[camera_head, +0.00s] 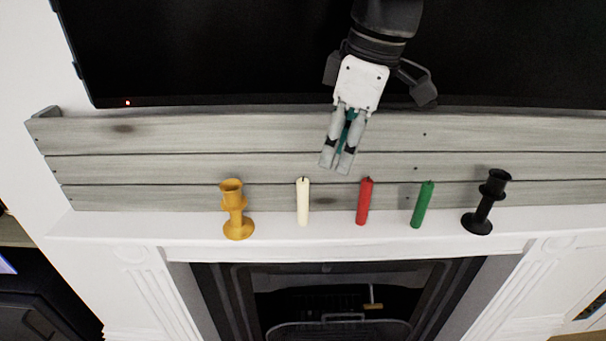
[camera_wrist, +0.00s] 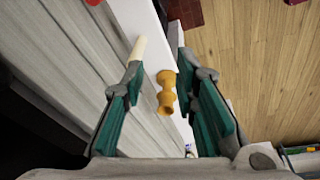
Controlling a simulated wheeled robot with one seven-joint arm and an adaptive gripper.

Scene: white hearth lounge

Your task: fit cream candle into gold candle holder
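The cream candle (camera_head: 303,202) stands upright on the white mantel, left of the red candle. It also shows in the wrist view (camera_wrist: 138,48), close to the left finger's tip, with its lower part hidden by that finger. The gold candle holder (camera_head: 236,210) stands upright on the mantel, left of the cream candle. In the wrist view the gold holder (camera_wrist: 166,92) appears between the fingers, beyond them. No candle shows in its cup in the head view. My gripper (camera_head: 337,166) is above the mantel, up and right of the cream candle. Its fingers are apart and empty.
On the white mantel (camera_head: 330,241) also stand a red candle (camera_head: 364,201), a green candle (camera_head: 422,204) and a black candle holder (camera_head: 485,202). Grey wooden boards (camera_head: 200,135) rise behind them, below a dark screen (camera_head: 220,50). A fireplace opening (camera_head: 320,300) lies below.

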